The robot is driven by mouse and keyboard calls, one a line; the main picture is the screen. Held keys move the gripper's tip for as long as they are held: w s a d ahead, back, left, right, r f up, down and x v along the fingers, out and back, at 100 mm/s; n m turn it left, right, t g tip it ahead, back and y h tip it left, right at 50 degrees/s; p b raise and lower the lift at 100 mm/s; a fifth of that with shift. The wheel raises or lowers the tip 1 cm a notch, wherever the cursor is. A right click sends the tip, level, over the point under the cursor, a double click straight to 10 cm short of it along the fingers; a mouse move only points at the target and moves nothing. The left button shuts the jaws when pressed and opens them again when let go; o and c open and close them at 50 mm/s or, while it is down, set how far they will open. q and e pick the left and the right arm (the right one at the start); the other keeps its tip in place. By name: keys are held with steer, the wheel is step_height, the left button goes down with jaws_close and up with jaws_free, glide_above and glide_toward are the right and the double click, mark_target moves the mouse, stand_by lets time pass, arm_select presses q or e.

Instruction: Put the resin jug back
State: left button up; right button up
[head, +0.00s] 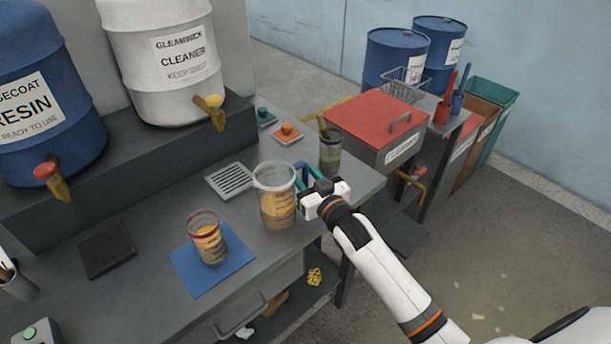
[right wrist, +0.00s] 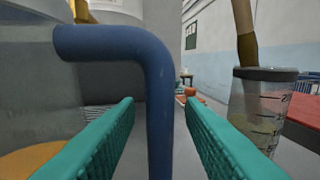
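The resin jug (head: 275,198) is a large clear jug with amber contents, upright on the grey bench near its front edge. Its blue handle faces right, towards my right gripper (head: 304,175). In the right wrist view the blue handle (right wrist: 158,95) stands between the teal fingers of the gripper (right wrist: 160,115). The fingers are open, with a gap on both sides of the handle. The jug's body is only partly seen at the left of that view. My left gripper is not in view.
A slotted metal grate (head: 230,181) lies bare behind the jug. A smaller cup (head: 207,238) with amber contents stands on a blue mat (head: 187,263). A murky container with a brush (head: 330,153) stands right behind my gripper. Resin (head: 45,95) and cleaner (head: 160,60) drums stand behind.

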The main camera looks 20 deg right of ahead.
steer(key=shift+r, duration=0.1)
steer(key=s+d+b, duration=0.1)
steer(key=s+d, duration=0.1)
steer(key=s, duration=1)
